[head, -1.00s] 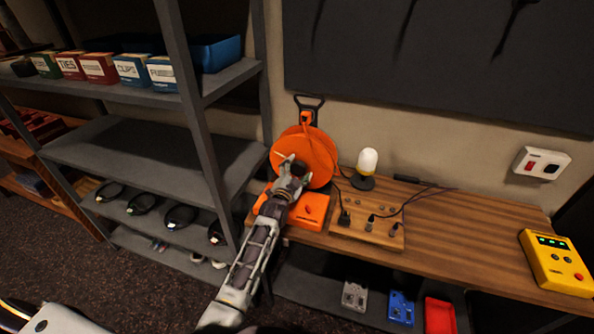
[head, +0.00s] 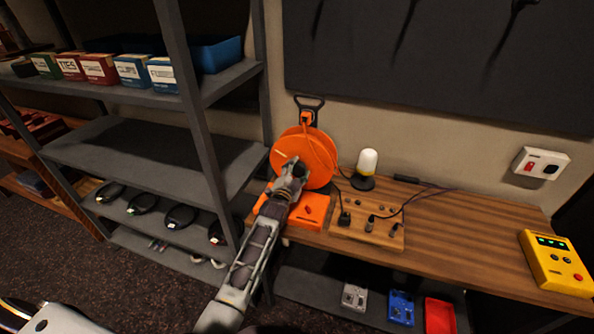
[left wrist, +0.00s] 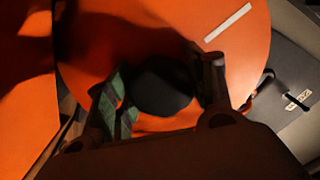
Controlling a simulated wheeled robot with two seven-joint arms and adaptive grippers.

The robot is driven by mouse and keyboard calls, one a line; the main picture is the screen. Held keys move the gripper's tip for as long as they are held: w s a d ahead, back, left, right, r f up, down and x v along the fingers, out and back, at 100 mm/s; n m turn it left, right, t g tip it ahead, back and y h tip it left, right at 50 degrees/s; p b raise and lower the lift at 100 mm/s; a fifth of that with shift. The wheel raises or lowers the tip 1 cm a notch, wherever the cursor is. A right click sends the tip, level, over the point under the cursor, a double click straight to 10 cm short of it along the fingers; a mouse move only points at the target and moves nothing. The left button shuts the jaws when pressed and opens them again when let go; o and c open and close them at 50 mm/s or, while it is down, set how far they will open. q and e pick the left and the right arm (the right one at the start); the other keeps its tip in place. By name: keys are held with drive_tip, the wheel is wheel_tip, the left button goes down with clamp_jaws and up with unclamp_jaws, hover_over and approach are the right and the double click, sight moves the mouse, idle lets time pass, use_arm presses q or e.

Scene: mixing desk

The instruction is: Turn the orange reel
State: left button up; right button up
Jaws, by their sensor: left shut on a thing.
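The orange reel (head: 320,158) stands upright at the left end of the wooden desk, on an orange base (head: 312,212) with a black carry handle above it. My left gripper (head: 292,172) is in front of the lower left of its disc. In the left wrist view, the reel (left wrist: 235,75) shows a white stripe. There my gripper's fingers (left wrist: 165,78) stand on both sides of a dark round knob (left wrist: 161,88) in front of the disc, shut on it. The knob is mostly hidden in the head view. My right gripper is out of view.
A wooden socket board (head: 368,234) with plugs and cables is right of the reel, with a white-topped lamp (head: 367,163) behind it. A yellow box (head: 556,263) sits at the desk's right end. Grey shelving (head: 150,150) stands close on the left.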

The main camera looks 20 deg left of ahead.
use_arm(q)
drive_tip(key=m, duration=0.6)
drive_tip(key=shift+r, duration=0.1)
drive_tip(key=m, duration=0.7)
drive_tip(key=shift+r+b, duration=0.15)
drive_tip(key=shift+b, duration=0.15)
drive_tip(key=o, duration=1.4)
drive_tip(key=shift+o, duration=0.2)
drive_tip(key=shift+s, duration=0.2)
drive_tip(key=s, duration=1.1)
drive_tip(key=shift+s+a, duration=0.25)
drive_tip(key=shift+s, duration=0.05)
